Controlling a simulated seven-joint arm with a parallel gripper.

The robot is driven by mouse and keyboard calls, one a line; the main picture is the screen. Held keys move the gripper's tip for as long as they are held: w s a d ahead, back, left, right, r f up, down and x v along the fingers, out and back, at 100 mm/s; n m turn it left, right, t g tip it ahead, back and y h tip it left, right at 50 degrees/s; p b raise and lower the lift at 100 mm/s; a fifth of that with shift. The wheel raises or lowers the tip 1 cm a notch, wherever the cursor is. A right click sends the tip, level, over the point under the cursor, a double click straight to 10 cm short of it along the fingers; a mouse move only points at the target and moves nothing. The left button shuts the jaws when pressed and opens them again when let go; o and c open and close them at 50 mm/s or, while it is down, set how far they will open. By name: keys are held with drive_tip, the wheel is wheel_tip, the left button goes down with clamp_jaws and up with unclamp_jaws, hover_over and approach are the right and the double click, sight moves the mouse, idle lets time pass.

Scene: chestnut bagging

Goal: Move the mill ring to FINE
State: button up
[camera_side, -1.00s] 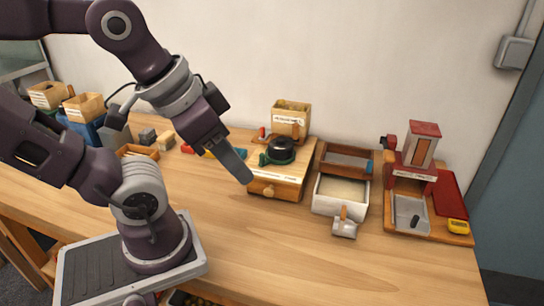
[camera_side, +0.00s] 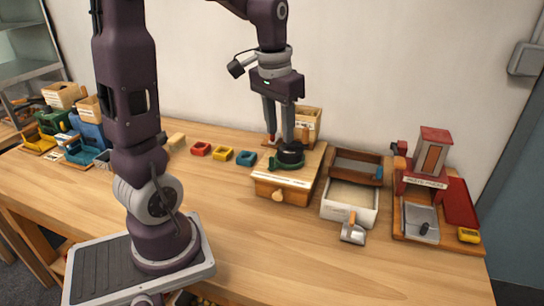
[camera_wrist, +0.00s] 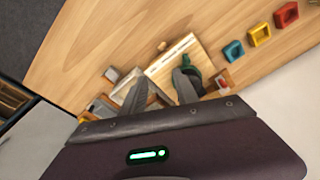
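The mill is a wooden box (camera_side: 284,186) with a drawer knob on its front. A green mill ring (camera_side: 274,164) sits on top around a black part (camera_side: 291,152). My gripper (camera_side: 279,140) points down just above the ring, its two long grey fingers apart and nothing seen between them. In the wrist view, my gripper (camera_wrist: 160,80) has its fingers spread, with the green ring (camera_wrist: 194,78) near the right finger and partly hidden by it. The mill's pale top (camera_wrist: 172,62) shows beyond. I cannot read the setting marks or tell whether a finger touches the ring.
A wooden bin (camera_side: 308,122) stands behind the mill. To its right are a tray (camera_side: 348,205) of pale material, a scoop (camera_side: 352,232) and a red-roofed station (camera_side: 432,160). Red (camera_side: 200,149), yellow (camera_side: 221,156) and teal (camera_side: 246,158) frames lie left. The front table is clear.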

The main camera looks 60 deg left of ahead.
drive_tip(key=shift+n+g+h, duration=0.3)
drive_tip(key=shift+n+g, duration=0.3)
drive_tip(key=a+f, duration=0.2)
drive_tip(key=w+a+f, duration=0.1)
drive_tip(key=a, duration=0.2)
drive_tip(key=a+f, duration=0.2)
drive_tip(key=shift+w+a+f, duration=0.2)
drive_tip(key=shift+a+f, duration=0.05)
drive_tip(key=shift+f, duration=0.05)
wheel_tip(320, 180, down, 7)
drive_tip(key=shift+r, duration=0.15)
clamp_jaws()
drive_tip(key=shift+w, duration=0.1)
